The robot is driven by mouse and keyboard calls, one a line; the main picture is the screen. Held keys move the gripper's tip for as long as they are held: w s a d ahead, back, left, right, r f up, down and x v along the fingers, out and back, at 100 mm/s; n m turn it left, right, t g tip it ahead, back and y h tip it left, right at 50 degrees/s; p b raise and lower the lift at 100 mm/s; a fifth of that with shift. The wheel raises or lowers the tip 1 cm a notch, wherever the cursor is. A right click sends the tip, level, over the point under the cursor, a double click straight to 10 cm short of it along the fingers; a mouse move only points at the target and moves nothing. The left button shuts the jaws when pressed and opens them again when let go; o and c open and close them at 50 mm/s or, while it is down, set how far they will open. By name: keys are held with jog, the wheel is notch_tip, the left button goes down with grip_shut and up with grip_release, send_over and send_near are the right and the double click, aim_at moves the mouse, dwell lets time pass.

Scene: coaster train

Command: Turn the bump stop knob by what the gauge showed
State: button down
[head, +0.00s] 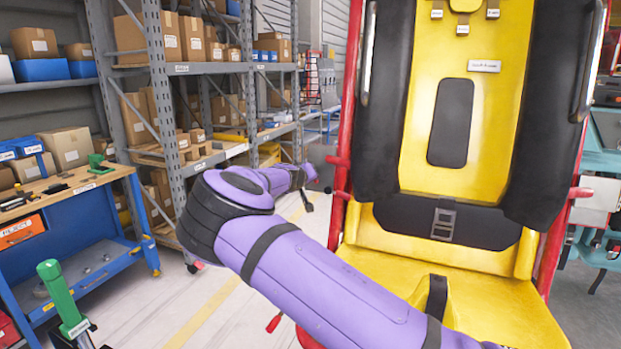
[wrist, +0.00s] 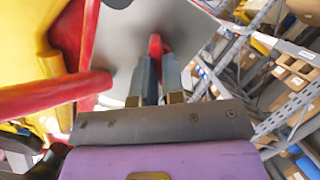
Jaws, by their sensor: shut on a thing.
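In the wrist view, my gripper (wrist: 158,75) is shut on a red knob (wrist: 155,44), whose rounded top shows between the two grey fingers. The knob stands against a grey plate (wrist: 120,40); its lower part is hidden by the fingers. I cannot read any mark or turn angle on it. In the head view, my purple arm reaches across to the left side of the yellow seat (head: 480,300), and its far end is beside the seat's red frame (head: 352,90). The grip itself is too small to make out there. I see no gauge that I can identify.
A red bar (wrist: 50,95) crosses close to the left of my gripper in the wrist view. A blue workbench (head: 80,240) with a green-handled tool (head: 60,290) near it stands at the left. Shelves with boxes (head: 180,45) line the back. Floor shows between bench and seat.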

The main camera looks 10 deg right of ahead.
jog(key=shift+a+f+n+t+h, duration=0.1)
jog(key=shift+n+t+h, duration=0.1)
jog(key=shift+n, duration=2.35)
jog(key=shift+f+n+t+h, duration=0.15)
jog(key=shift+n+h, duration=0.05)
jog(key=shift+n, duration=2.4)
jog(key=shift+a+f+n+t+h, duration=0.1)
jog(key=shift+n+t+h, duration=0.1)
jog(key=shift+n, duration=2.35)
jog(key=c, duration=1.2)
grip_release()
jog(key=shift+s, duration=0.1)
jog(key=v, duration=1)
jog(key=shift+s+a+r, duration=0.1)
jog(key=shift+s+a, duration=0.05)
jog(key=shift+a, duration=0.1)
